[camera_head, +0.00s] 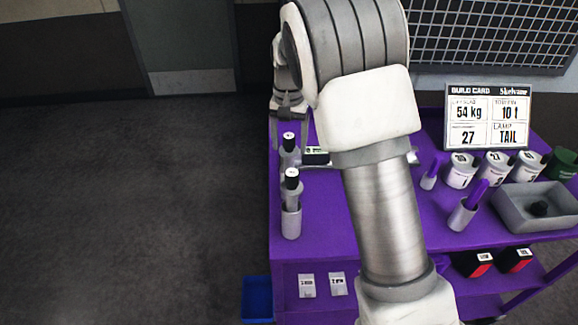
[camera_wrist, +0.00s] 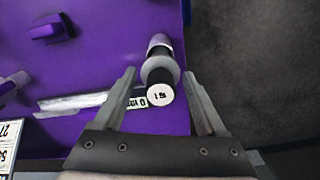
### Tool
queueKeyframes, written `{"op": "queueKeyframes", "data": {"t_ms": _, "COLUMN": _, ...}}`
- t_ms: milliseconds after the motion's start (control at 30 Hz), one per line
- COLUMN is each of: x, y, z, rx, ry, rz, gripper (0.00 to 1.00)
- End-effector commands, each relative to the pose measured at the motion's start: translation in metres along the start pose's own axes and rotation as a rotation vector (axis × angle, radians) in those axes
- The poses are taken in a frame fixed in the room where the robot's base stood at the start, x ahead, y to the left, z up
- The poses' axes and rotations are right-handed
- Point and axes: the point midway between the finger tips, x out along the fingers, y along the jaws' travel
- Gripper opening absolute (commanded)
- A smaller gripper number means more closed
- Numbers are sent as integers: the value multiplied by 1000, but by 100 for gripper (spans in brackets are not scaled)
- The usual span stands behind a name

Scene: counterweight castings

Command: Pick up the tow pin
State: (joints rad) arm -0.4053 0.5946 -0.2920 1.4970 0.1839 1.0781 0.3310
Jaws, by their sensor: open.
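The near pin (camera_head: 292,190) stands in a grey cup. In the wrist view, a pin (camera_wrist: 160,72) with a white top lies between the two fingers of my gripper (camera_wrist: 159,75). The fingers are apart, with a gap on each side of it. The lettering on its top is too small to read surely. My arm hides part of the bench middle.
A flat labelled strip (camera_wrist: 90,102) lies beside the pin. A build card (camera_head: 487,118) reading 10 t stands at the back right. White canisters (camera_head: 497,170), purple-handled pieces (camera_head: 468,207) and a grey tray (camera_head: 540,205) are on the right. Floor is open at left.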

Motion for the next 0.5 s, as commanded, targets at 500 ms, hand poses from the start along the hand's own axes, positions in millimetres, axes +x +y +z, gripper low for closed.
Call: {"op": "queueKeyframes", "data": {"t_ms": 500, "x": 53, "y": 0, "z": 0, "rx": 1, "ry": 1, "rz": 0, "gripper": 74}}
